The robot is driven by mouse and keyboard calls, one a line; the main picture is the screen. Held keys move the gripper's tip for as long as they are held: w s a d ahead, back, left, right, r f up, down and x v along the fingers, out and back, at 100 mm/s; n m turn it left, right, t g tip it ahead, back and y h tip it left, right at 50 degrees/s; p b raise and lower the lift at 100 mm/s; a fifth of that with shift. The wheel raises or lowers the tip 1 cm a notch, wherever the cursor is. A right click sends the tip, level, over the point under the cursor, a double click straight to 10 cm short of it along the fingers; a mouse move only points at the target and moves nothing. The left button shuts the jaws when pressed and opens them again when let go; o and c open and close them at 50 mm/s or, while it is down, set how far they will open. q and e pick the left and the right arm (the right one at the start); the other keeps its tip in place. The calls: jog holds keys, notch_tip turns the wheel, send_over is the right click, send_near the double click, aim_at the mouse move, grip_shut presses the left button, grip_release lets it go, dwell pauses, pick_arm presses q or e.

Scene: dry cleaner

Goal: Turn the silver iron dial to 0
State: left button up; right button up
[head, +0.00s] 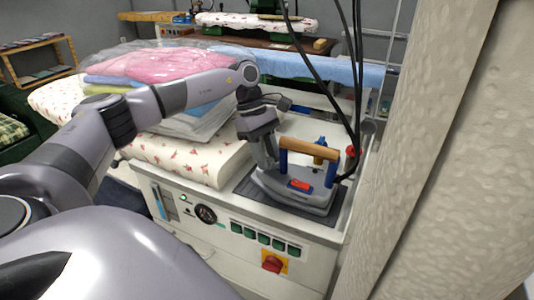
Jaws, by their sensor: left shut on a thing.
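The silver iron (322,199) stands on a dark grey rest on the right of the white ironing station. It has a wooden handle (310,148) on blue posts and a red piece (300,186) on its top. My left gripper (268,164) reaches down at the iron's left end, beside the handle. Its fingers are shut on a small part there. The fingers hide that part, so I cannot read the dial or its setting. My right gripper is not in view.
Dark cables (356,90) hang down to the iron's right side. Folded clothes (160,65) lie behind my left arm. A pale textured column (430,150) stands close on the right.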

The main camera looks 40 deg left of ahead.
pick_arm(q)
jog(key=n+t, duration=0.1)
jog(key=n, duration=0.1)
jog(key=n+t, duration=0.1)
jog(key=n, duration=0.2)
jog(key=shift+s+n+y+p, duration=0.15)
jog(key=shift+n+y+p, duration=0.15)
jog(key=shift+p, duration=0.05)
jog(key=n, duration=0.2)
jog(key=n+t+y, duration=0.1)
jog(key=n, duration=0.1)
jog(key=shift+d+r+n+t, duration=0.1)
jog(key=shift+n+t, duration=0.2)
jog(key=shift+n, duration=0.4)
jog(key=o, duration=1)
jog(key=shift+o, duration=0.2)
jog(key=shift+s, duration=0.1)
jog(key=v, duration=0.7)
jog(key=shift+d, duration=0.1)
